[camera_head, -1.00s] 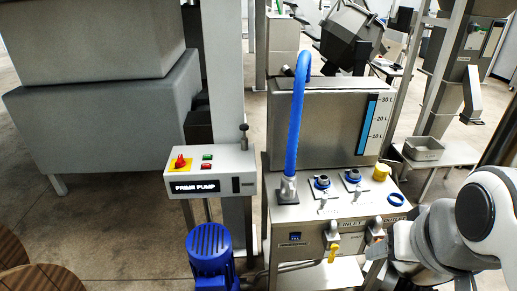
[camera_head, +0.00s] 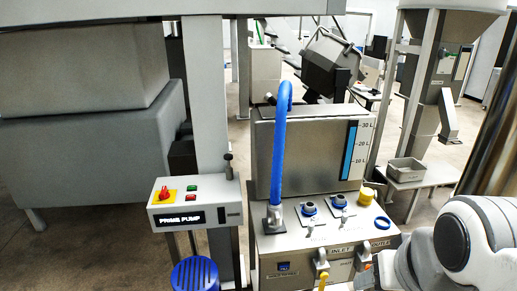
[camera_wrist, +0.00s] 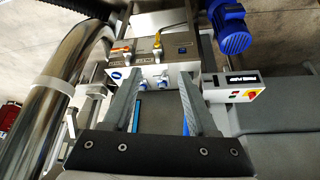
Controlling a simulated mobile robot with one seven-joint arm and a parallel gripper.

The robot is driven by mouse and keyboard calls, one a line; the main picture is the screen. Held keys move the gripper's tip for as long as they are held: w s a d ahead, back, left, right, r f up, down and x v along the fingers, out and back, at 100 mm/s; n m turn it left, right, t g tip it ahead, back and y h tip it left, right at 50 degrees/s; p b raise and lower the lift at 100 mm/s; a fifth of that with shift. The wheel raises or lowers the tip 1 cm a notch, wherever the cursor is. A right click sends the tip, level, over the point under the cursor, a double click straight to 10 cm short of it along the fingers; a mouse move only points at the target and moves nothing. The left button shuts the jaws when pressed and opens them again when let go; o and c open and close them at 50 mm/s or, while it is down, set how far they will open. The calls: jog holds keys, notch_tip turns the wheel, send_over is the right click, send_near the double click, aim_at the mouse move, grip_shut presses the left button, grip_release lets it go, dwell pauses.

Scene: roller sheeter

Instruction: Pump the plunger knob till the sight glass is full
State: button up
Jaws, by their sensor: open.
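The pump box (camera_head: 170,217) is white and labelled PRIME PUMP. The plunger knob (camera_head: 228,160) is a dark knob on a short stem at the right end of its top. The sight glass (camera_head: 233,214) is a small dark upright window at the right of the front face; I see no clear fill level. In the wrist view the pump box (camera_wrist: 222,94) shows upside down, to the right of my gripper (camera_wrist: 159,82). In the head view my arm is at the lower right and the fingers cannot be made out.
A steel tank (camera_head: 305,150) with a level scale and a blue hose (camera_head: 279,150) stands right of the box. A steel cabinet (camera_head: 310,242) with fittings and valves is below it. A blue motor (camera_head: 195,275) sits under the box. A grey post (camera_head: 206,90) rises behind the box.

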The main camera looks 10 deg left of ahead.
grip_shut()
dwell(1.5)
